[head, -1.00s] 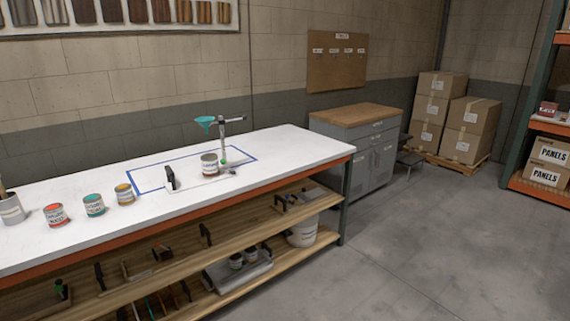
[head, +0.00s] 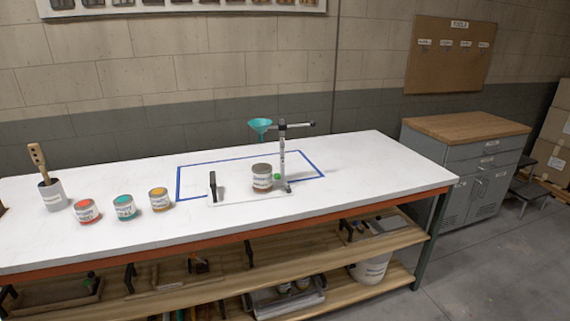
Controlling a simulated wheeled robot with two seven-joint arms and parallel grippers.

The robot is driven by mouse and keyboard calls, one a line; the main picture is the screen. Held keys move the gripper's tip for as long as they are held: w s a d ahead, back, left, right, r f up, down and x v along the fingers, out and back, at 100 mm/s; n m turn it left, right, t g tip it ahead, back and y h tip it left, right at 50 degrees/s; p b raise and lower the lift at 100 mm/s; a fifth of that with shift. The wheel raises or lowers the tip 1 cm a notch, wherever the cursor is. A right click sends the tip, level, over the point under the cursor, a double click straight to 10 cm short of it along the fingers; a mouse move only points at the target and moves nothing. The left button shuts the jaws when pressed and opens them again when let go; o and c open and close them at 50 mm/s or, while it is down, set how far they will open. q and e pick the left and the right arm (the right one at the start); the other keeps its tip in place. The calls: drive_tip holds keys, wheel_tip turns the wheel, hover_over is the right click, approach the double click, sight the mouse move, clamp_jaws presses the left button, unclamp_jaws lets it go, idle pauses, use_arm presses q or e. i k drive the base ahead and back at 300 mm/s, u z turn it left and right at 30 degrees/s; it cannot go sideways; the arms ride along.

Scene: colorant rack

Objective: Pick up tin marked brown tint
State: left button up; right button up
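Three small tins stand in a row on the white bench top: one with a red lid (head: 88,211), one with a teal lid (head: 125,207) and one with an ochre-yellow lid (head: 159,199). A larger tin with a dull grey-brown top (head: 262,177) stands on a white tray beside a metal stand. The labels are too small to read with certainty, so I cannot tell which tin is marked brown tint. Neither of my grippers is in view.
The white bench (head: 390,175) has a blue taped rectangle around the stand (head: 282,158) and teal funnel (head: 260,126). A pot with a wooden-handled tool (head: 52,194) stands at left. A grey cabinet (head: 465,160) and open floor (head: 500,270) lie to the right.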

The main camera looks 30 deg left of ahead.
sight(262, 173)
drive_tip(key=i, duration=2.45)
drive_tip(key=u, duration=3.25)
